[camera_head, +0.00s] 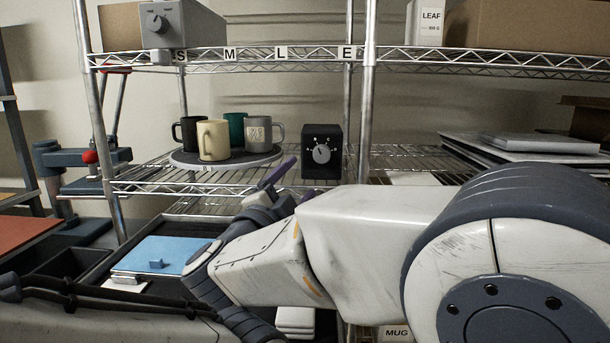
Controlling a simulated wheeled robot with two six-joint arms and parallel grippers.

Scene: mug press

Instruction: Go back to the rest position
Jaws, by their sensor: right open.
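My right arm crosses the lower right of the head view, large and close. Its gripper (283,184) is at the middle, with purple-grey fingers apart and nothing seen between them. It shows in front of the wire shelf, below the black box with a dial (321,152). The arm hides much of the lower shelf area. A pale arm link of mine with dark cables lies along the bottom left edge. My left gripper is not seen.
Several mugs, including a cream mug (213,141) and a grey mug (259,133), stand on a round turntable (183,161) on the wire shelf (400,167). A lever press (75,157) stands left. A blue board (160,253) lies lower left. Flat grey cases (540,143) lie right.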

